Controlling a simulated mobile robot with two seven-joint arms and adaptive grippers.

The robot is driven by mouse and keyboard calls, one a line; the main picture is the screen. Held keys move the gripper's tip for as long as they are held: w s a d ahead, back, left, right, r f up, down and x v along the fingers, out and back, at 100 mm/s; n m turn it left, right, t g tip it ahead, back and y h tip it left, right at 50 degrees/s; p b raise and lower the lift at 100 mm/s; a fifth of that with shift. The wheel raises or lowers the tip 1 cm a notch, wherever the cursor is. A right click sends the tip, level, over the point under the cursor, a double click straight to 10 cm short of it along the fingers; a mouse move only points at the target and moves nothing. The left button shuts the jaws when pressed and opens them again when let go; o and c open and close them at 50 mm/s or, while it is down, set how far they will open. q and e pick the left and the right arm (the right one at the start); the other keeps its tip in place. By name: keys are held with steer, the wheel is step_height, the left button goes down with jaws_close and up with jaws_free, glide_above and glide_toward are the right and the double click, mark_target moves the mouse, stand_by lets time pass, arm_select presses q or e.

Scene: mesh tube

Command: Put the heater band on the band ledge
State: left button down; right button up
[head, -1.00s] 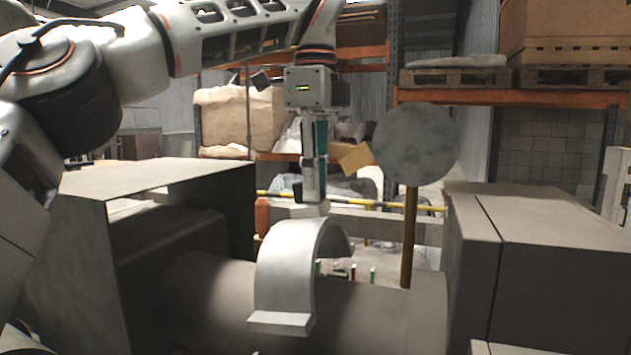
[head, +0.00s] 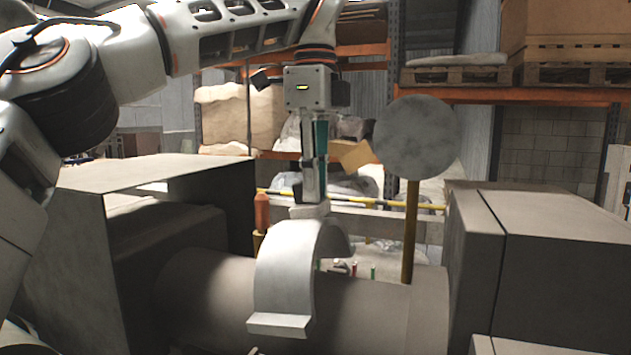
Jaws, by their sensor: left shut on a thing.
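The heater band (head: 284,268) is a pale grey half-ring with a flat flange at its lower front end. It arches over the grey horizontal tube (head: 372,312) in the middle of the head view; whether it touches the tube I cannot tell. My left gripper (head: 311,202) points straight down and is shut on the pale block at the top of the band. Its fingertips partly hide that block. I cannot single out the band ledge with certainty. My right gripper is not in view.
A large open-fronted grey box (head: 75,235) stands left of the tube, and grey blocks (head: 540,240) stand at the right. A round grey disc (head: 415,137) on a yellow post (head: 410,235) rises behind the tube. Racks with pallets fill the background.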

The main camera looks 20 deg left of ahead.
mark_target(315, 206)
arm_select(q)
steer(key=shift+f+b, duration=0.65)
steer(key=shift+f, duration=0.1)
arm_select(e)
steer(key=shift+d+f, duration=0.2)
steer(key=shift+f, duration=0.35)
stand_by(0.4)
arm_select(q)
steer(key=shift+f, duration=0.3)
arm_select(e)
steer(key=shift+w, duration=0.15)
arm_select(q)
steer(key=shift+f+b, duration=0.95)
steer(key=shift+f, duration=0.05)
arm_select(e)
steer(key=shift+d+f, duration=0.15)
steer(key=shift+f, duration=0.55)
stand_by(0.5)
arm_select(q)
steer(key=shift+f+b, duration=0.55)
steer(key=shift+f, duration=0.45)
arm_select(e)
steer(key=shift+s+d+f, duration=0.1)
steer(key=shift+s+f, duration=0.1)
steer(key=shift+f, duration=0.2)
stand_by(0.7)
